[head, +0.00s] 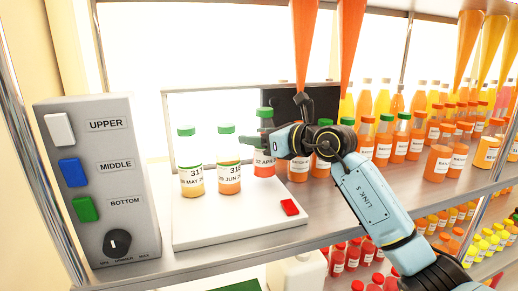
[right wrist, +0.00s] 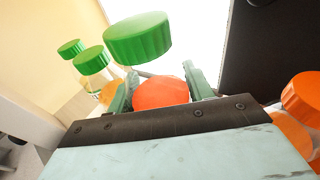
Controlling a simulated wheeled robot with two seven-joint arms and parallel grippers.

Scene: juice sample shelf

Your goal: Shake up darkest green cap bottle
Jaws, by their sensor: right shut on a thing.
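Three clear bottles with green caps stand in a row at the white platform: a left one (head: 190,168) with pale yellow-orange liquid, a middle one (head: 229,175), and a right one (head: 264,160) with red-orange liquid. My right gripper (head: 255,140) is shut on the right bottle, below its cap. In the right wrist view, this bottle's green cap (right wrist: 137,38) rises above the green fingers (right wrist: 160,90), with red-orange liquid between them. The two other green caps (right wrist: 90,60) show behind. Whether the held bottle touches the platform is unclear. My left gripper is not in view.
The white platform (head: 240,229) has a red button (head: 289,207). A grey control box (head: 95,180) with switches and a knob stands at left. Crowded juice bottles (head: 440,160) fill the shelf to the right, behind my arm. Orange cones hang above.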

